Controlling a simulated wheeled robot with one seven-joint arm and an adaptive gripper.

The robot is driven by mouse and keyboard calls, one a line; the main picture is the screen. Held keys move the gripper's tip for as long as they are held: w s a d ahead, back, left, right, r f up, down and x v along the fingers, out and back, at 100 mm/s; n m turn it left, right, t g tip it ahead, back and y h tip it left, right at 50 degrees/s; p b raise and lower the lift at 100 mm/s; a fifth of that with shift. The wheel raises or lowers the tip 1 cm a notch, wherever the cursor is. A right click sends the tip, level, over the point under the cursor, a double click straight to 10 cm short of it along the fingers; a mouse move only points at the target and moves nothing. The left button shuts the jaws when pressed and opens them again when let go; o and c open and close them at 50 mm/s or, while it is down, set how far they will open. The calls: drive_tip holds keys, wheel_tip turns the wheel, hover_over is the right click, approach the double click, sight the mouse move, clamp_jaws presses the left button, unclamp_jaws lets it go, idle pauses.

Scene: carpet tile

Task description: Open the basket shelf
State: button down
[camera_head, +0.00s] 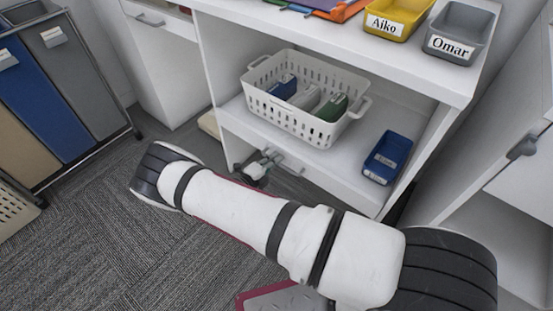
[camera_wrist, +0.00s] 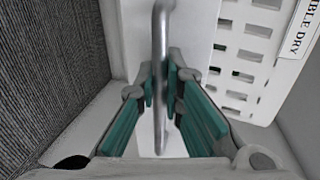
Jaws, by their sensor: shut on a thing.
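The basket shelf (camera_head: 235,112) is a white shelf board in a white cabinet, with a metal bar handle (camera_head: 290,163) low on its front side. In the wrist view the handle (camera_wrist: 158,30) runs upright between the teal finger pads. My gripper (camera_head: 262,163) is at the handle, and in the wrist view my gripper (camera_wrist: 161,78) is shut on it. My arm hides part of the cabinet's lower front. A white perforated basket (camera_head: 318,124) sits on the shelf with blue, grey and green items in it; it also shows in the wrist view (camera_wrist: 240,60).
A blue bin (camera_head: 388,157) sits at the right on the shelf. Yellow (camera_head: 398,14) and grey (camera_head: 462,32) name-labelled bins stand on the top. A sorting-bin rack (camera_head: 62,85) stands at the left. Grey carpet (camera_head: 90,245) is clear at lower left.

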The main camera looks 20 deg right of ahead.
drive_tip(key=f+b+v, duration=0.3)
drive_tip(key=b+v, duration=0.1)
drive_tip(key=v, duration=1.2)
drive_tip(key=a+f+b+v, duration=0.1)
drive_tip(key=f+b+v, duration=0.3)
drive_tip(key=v, duration=1.3)
drive_tip(key=shift+s+a, duration=0.25)
drive_tip(key=shift+s, duration=0.2)
drive_tip(key=c, duration=2)
unclamp_jaws()
drive_tip(key=shift+o, duration=0.2)
drive_tip(key=v, duration=1.2)
drive_tip(key=shift+w, duration=0.1)
